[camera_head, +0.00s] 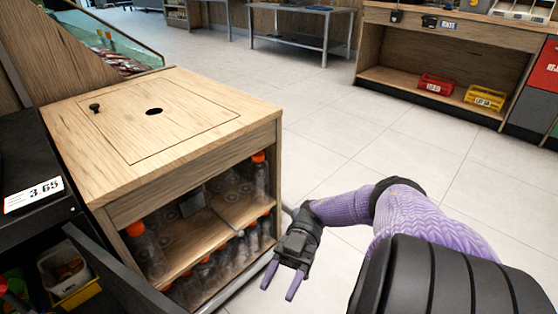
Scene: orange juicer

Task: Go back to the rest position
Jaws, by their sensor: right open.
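My right gripper (282,281) is in the lower middle of the head view, at the end of my purple-sleeved right arm. Its two purple fingers are apart with nothing between them. It hangs over the floor, just right of the wooden cabinet's lower front. My left gripper is not in view. The wooden cabinet (200,98) stands at the left, with a round hole and a small dark knob on its top. Bottles with orange caps (259,172) stand on its open shelves. No juicer can be made out in view.
A dark unit with a 3.65 price label (34,194) is at the left edge. A wooden counter (455,40) at the back right holds a red bin (436,84) and a yellow bin (485,98). A metal table (300,12) stands at the back. The tiled floor (330,130) between is clear.

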